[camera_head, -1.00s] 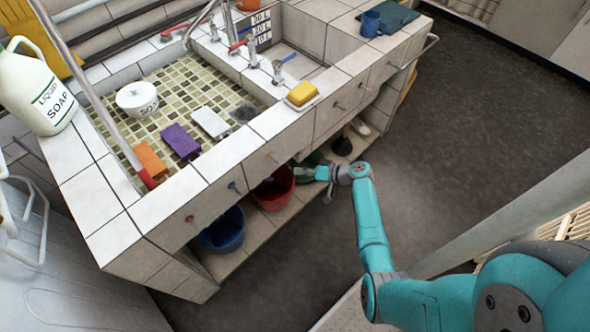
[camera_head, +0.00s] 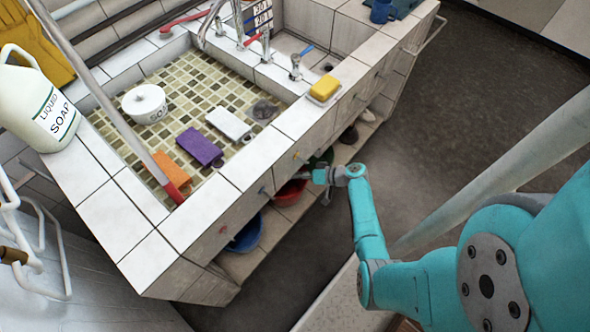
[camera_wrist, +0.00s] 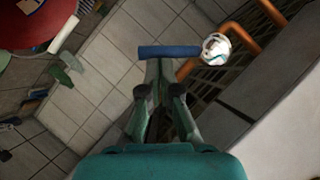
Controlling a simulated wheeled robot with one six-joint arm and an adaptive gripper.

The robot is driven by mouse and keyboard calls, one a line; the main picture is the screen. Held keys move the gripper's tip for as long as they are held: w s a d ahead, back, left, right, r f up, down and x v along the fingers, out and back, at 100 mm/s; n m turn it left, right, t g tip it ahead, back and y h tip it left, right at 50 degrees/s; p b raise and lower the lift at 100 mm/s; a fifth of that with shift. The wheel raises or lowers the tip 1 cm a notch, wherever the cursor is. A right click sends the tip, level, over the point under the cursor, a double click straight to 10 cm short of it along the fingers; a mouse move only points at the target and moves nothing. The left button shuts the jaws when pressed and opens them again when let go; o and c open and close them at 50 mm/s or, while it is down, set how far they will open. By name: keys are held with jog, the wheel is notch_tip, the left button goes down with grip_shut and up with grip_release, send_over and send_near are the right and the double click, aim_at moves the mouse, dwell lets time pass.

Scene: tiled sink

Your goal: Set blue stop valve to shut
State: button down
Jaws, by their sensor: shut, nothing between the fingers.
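The blue stop valve's bar-shaped handle (camera_wrist: 169,51) lies crosswise in the wrist view, just beyond my fingertips. A round white and metal part (camera_wrist: 216,48) sits at its right end, beside orange pipes. My gripper (camera_wrist: 160,68) is shut and empty, its tips close below the handle; I cannot tell whether they touch it. In the head view my gripper (camera_head: 320,176) reaches in at the sink's front, beside the red bucket. The valve cannot be made out there.
The tiled sink (camera_head: 230,183) has small coloured knobs on its front. A red bucket (camera_head: 290,192) and a blue bucket (camera_head: 246,234) stand on the shelf below. Orange pipes (camera_wrist: 258,30) run beside a dark grating. Dark floor (camera_head: 440,130) is free to the right.

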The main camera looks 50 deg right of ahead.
jog(key=shift+a+f+m+y, duration=0.15)
jog(key=shift+f+m+y, duration=0.35)
jog(key=shift+m, duration=0.1)
dwell(0.7)
jog(key=shift+a+f+m+t+y, duration=0.7)
jog(key=shift+a+f+m+y, duration=0.5)
jog(key=shift+a+f+m, duration=0.25)
dwell(0.5)
